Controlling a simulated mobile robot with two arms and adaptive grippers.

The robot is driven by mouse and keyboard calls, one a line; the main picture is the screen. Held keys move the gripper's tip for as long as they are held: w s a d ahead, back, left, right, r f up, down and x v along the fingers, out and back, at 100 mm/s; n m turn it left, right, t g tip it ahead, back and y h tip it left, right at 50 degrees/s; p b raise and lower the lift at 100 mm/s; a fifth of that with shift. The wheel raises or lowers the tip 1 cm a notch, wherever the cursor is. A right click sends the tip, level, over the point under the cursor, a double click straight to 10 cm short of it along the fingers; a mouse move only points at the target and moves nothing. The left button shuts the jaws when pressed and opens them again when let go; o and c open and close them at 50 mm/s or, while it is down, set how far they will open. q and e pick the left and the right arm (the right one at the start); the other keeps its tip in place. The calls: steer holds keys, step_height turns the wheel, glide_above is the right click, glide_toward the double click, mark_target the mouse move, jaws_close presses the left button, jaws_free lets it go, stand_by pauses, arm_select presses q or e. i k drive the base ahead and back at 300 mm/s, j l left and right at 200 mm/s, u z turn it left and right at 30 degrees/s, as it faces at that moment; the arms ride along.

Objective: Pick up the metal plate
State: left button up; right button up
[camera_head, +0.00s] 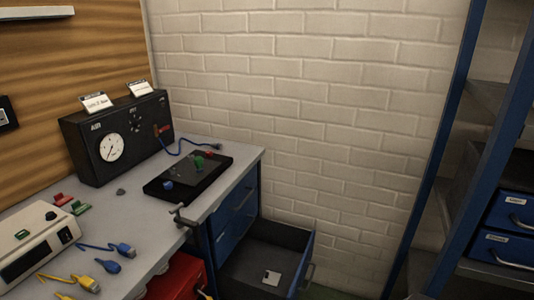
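A small pale square piece (271,277) with a dark mark on it lies flat on the floor of the open drawer (260,249), below the right end of the workbench. It looks like the metal plate, but it is too small to be sure of its material. Nothing is touching it from above. Neither of my grippers shows in the head view.
The workbench (140,210) carries a black gauge box (117,137), a black panel (188,176), a beige device (35,245) and loose cables. A grey fitting (184,216) juts from its edge. A red box (178,278) stands below. Blue shelving (463,130) stands right.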

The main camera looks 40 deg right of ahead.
mark_target(271, 279)
steer(key=z, duration=1.75)
